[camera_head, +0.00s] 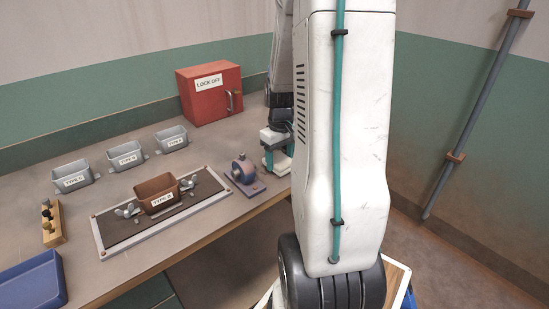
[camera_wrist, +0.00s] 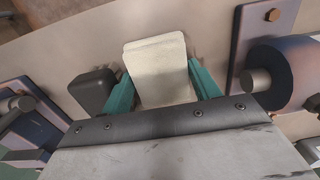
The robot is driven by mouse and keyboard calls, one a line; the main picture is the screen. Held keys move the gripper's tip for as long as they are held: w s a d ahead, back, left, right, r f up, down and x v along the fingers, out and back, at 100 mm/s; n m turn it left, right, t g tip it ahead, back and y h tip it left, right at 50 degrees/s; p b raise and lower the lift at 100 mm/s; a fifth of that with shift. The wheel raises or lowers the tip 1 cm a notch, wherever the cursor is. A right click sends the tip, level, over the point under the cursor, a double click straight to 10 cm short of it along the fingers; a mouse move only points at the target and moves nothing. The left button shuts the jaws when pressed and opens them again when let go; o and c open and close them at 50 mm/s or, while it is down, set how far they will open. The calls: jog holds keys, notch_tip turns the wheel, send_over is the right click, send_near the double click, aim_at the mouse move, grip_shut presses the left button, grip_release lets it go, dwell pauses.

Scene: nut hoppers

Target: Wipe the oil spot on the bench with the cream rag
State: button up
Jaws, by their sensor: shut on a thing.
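The cream rag (camera_wrist: 157,62) shows in the wrist view as a pale, folded, block-like pad between the two teal fingers of my gripper (camera_wrist: 161,80). The fingers are shut on it from both sides. In the head view my gripper (camera_head: 277,160) is low over the right end of the bench (camera_head: 225,142), just right of a blue-purple clamp-like device. My own arm covers much of that area. I cannot tell whether the rag touches the bench top. No oil spot can be made out in either view.
The blue-purple device (camera_head: 243,170) stands close beside my gripper, and a dark block (camera_wrist: 92,90) is left of the fingers. A red lock-off box (camera_head: 210,93) stands behind. A brown hopper (camera_head: 158,193) sits on a framed board. Grey bins (camera_head: 124,157) line the back.

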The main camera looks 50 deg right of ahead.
aim_at(273, 176)
jog(key=shift+s+a+f, duration=0.1)
jog(key=shift+s+a, duration=0.05)
jog(key=shift+s, duration=0.35)
jog(key=shift+w+a+f, duration=0.1)
jog(key=shift+w+a, duration=0.1)
jog(key=shift+a, duration=0.65)
jog(key=shift+w+a, duration=0.15)
jog(key=shift+a, duration=0.65)
jog(key=shift+w+a+f, duration=0.1)
jog(key=shift+w+a, duration=0.1)
jog(key=shift+a, duration=0.65)
jog(key=shift+r, duration=0.1)
jog(key=shift+d, duration=0.3)
jog(key=shift+s, duration=0.15)
jog(key=shift+s+d, duration=0.1)
jog(key=shift+s, duration=0.1)
